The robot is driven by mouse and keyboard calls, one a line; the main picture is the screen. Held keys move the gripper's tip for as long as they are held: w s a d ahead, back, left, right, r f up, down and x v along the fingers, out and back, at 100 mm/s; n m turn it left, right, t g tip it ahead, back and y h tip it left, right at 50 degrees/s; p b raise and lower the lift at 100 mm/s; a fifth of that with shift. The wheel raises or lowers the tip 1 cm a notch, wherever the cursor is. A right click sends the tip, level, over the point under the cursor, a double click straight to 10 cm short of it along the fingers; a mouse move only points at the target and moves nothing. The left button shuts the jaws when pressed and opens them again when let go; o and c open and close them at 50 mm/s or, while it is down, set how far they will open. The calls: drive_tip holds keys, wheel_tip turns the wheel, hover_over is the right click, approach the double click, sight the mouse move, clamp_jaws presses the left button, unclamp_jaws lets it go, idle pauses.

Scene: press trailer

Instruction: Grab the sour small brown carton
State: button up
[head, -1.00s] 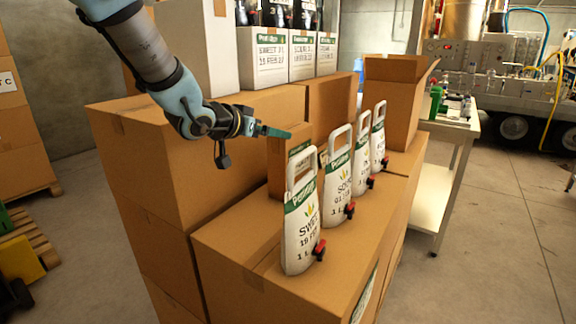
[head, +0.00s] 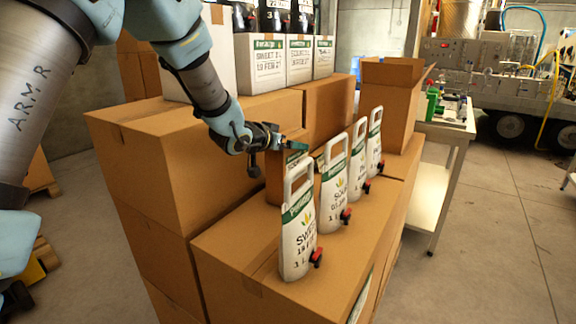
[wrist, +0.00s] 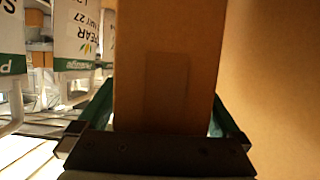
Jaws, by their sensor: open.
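A small brown carton (head: 274,182) stands on the large brown boxes, behind the front white pouch. My gripper (head: 296,150) is at the upper part of this carton. In the wrist view the open gripper (wrist: 160,100) has a brown carton (wrist: 165,70) between its green fingers, one on each side. I cannot tell whether the fingers touch it. I cannot read "sour" on the carton; its labelled face is mostly hidden.
Several white handled pouches (head: 299,235) with red taps stand in a row close to the gripper. A large brown box (head: 180,150) rises at the left. White cartons (head: 262,62) and an open brown box (head: 388,100) are behind. Floor at right is clear.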

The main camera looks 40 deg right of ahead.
clamp_jaws()
drive_tip(key=shift+r, duration=0.2)
idle(0.8)
